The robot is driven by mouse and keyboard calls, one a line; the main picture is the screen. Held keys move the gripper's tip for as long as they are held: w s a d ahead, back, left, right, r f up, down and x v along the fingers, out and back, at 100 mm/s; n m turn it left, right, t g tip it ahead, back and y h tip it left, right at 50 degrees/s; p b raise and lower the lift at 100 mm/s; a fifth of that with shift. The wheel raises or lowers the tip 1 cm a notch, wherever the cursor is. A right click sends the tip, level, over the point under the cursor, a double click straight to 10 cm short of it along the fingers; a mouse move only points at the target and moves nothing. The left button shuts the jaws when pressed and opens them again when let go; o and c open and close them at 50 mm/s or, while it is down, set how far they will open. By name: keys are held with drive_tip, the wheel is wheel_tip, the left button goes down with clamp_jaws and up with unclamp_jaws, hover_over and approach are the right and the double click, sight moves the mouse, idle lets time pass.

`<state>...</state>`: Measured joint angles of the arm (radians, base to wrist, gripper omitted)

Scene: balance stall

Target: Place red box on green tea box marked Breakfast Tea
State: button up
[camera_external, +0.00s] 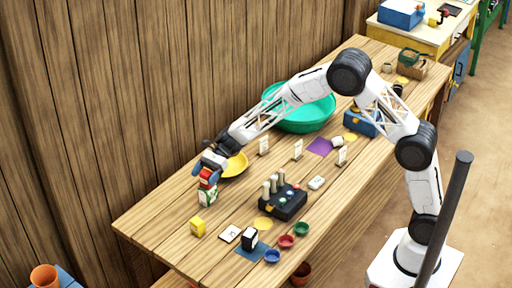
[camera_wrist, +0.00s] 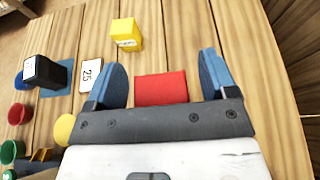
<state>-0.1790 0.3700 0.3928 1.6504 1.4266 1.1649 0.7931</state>
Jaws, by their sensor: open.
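The red box (camera_external: 207,174) sits on top of the green and white tea box (camera_external: 207,196) near the left part of the table. Its lettering is too small to read. My gripper (camera_external: 208,166) is at the red box, pointing down over the stack. In the wrist view the red box (camera_wrist: 162,88) lies between the two blue fingers of my gripper (camera_wrist: 162,75), which are apart with a gap on each side of it. The tea box is hidden below the red box in the wrist view.
A yellow plate (camera_external: 236,165) is just behind the stack. A green basin (camera_external: 305,120) stands farther back. Bare wood lies left of the stack.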

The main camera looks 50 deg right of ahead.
drive_tip(key=v, duration=1.1)
drive_tip(key=shift+d, duration=0.3)
drive_tip(key=shift+r, duration=0.1)
idle(0.3)
drive_tip(key=s+d+r+n+h, duration=0.2)
drive_tip(key=s+d+r+n, duration=0.15)
drive_tip(key=s, duration=0.45)
drive_tip(key=s+d+r+n+h, duration=0.2)
drive_tip(key=s+r, duration=0.3)
drive_tip(key=s, duration=0.3)
drive_tip(key=s+d+r+n+h, duration=0.25)
drive_tip(key=s+r, duration=0.25)
drive_tip(key=s, duration=0.4)
drive_tip(key=s+d+n+t+h, duration=0.1)
drive_tip(key=s+d+n+h, duration=0.2)
drive_tip(key=s, duration=1.1)
drive_tip(key=s+d+r+n+t+h, duration=0.1)
drive_tip(key=s+d+n+h, duration=0.3)
drive_tip(key=s+d, duration=0.6)
drive_tip(key=s+n, duration=0.2)
drive_tip(key=s, duration=0.2)
drive_tip(key=shift+s+n+t, duration=0.25)
drive_tip(key=shift+n+t, duration=0.05)
drive_tip(key=shift+n, duration=0.1)
